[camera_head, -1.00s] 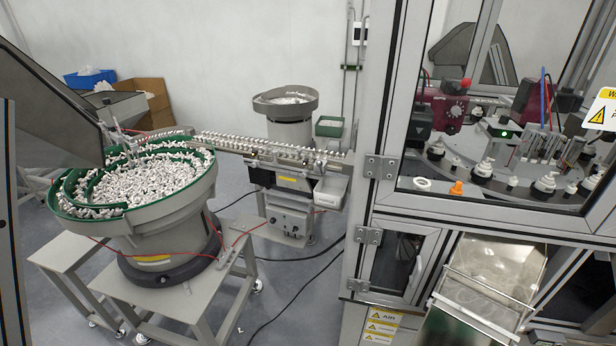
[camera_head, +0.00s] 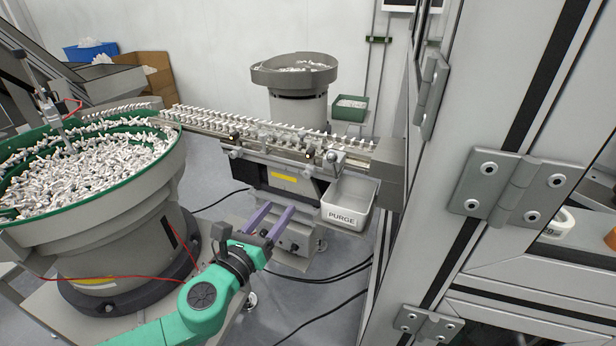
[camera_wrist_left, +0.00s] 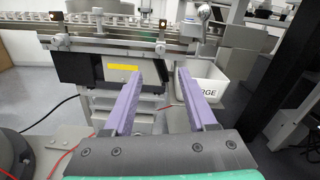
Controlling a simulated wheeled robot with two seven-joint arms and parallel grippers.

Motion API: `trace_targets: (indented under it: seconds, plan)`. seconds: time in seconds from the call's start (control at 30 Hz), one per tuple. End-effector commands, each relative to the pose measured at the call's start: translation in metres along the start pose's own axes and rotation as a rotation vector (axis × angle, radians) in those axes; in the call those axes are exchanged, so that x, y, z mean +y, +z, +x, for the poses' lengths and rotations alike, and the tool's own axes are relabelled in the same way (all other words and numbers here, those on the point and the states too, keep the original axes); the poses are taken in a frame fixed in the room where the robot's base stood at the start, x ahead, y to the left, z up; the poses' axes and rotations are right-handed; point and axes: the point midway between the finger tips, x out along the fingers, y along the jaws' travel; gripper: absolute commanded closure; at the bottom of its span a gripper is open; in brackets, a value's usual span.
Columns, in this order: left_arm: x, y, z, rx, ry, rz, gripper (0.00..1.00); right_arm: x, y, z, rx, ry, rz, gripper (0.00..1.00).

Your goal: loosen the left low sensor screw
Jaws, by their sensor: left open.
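Small lit sensors sit along the side of the feed rail (camera_head: 270,135). The left lit sensor (camera_head: 232,139) and the right lit sensor (camera_head: 308,156) are both low on the rail's side. The screws are too small to tell apart clearly. My left gripper (camera_head: 278,211) is open and empty, its purple fingers pointing at the feeder below the rail, apart from both sensors. The fingers (camera_wrist_left: 158,76) also show in the left wrist view. My right gripper is out of view.
A white PURGE bin (camera_head: 346,217) hangs under the rail's right end. A green-rimmed bowl feeder (camera_head: 120,215) full of white parts stands at left. A smaller bowl (camera_head: 294,72) stands behind the rail. A metal machine frame (camera_head: 470,110) blocks the right side.

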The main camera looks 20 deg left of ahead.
Motion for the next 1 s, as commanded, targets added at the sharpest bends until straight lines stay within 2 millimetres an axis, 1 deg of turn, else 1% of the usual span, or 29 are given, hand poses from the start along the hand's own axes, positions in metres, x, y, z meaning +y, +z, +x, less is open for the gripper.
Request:
trace_targets:
  seconds: [0.03, 0.1, 0.2, 0.27, 0.4, 0.5, 0.63, 0.87, 0.9, 0.97, 1.0]
  plan:
    - [-0.001, 0.006, 0.009, -0.005, 0.000, -0.003, 0.43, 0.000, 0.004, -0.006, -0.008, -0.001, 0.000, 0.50]
    - [-0.002, 0.006, 0.022, -0.005, -0.001, -0.004, 0.43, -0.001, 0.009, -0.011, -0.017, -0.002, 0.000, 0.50]
    - [-0.002, 0.007, 0.045, -0.005, -0.001, -0.005, 0.43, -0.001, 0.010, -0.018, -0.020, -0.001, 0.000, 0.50]
    - [-0.001, 0.006, 0.060, -0.005, 0.001, -0.006, 0.43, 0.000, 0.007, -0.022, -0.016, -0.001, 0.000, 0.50]
    - [-0.001, 0.004, 0.097, -0.003, 0.000, -0.007, 0.43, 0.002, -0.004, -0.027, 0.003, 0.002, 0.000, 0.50]
    - [-0.001, 0.002, 0.116, -0.001, 0.000, -0.006, 0.43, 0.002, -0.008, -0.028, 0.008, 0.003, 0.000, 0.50]
    - [-0.002, 0.001, 0.130, 0.001, -0.002, -0.006, 0.43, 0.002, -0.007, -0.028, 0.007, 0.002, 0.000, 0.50]
    - [-0.001, 0.000, 0.132, 0.003, -0.002, -0.005, 0.43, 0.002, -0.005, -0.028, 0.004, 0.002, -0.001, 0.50]
    - [-0.001, 0.000, 0.132, 0.002, -0.002, -0.005, 0.47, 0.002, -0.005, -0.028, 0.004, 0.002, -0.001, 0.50]
    - [-0.001, 0.000, 0.132, 0.002, -0.002, -0.005, 0.70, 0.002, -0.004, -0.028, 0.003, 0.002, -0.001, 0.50]
    - [-0.001, 0.000, 0.131, 0.002, -0.002, -0.005, 0.85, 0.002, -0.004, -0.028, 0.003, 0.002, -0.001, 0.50]
